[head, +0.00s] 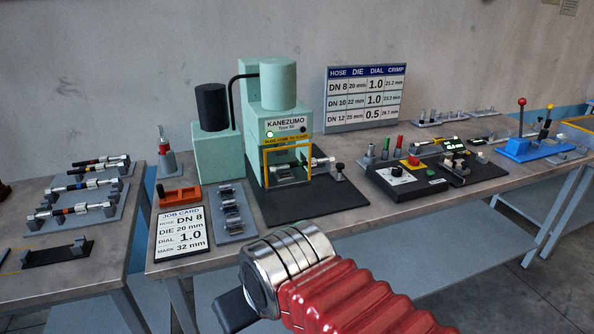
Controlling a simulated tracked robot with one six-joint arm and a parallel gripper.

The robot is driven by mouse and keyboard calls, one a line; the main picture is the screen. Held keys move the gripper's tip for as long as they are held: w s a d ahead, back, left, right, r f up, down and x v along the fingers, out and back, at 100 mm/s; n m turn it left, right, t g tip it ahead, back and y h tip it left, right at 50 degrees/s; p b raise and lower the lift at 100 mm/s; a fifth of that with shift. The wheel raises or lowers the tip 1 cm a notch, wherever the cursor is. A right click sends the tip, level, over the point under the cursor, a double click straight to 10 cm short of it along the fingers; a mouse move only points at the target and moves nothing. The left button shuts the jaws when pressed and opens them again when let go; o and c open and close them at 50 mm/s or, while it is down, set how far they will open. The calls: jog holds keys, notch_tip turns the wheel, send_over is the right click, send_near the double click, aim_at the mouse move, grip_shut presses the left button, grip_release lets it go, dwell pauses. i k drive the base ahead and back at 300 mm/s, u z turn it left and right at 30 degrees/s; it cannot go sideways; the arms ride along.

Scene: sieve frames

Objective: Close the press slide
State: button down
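The mint-green press (280,110) marked KANEZUMO stands on a dark base plate (310,205) in the middle of the bench. A yellow frame (287,149) surrounds its front opening, and a green lamp (270,134) glows above it. Metal parts sit low inside the opening. A bright metal fitting (322,163) sticks out on the right side. I cannot tell which part is the slide or how far open it is. My arm, with red bellows and metal rings, is in the foreground. Only a dark part of my gripper (234,311) shows, apart from the press; its fingers are not clear.
A job card (181,232), grey die rack (233,212) and orange block (180,197) stand left of the press. A black control box (405,181) with a red button stands to the right. Hose assemblies lie on the left table (115,240). The bench front is clear right of centre.

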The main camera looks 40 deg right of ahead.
aim_at(271, 183)
jog(key=i, duration=0.85)
jog(key=u, duration=0.05)
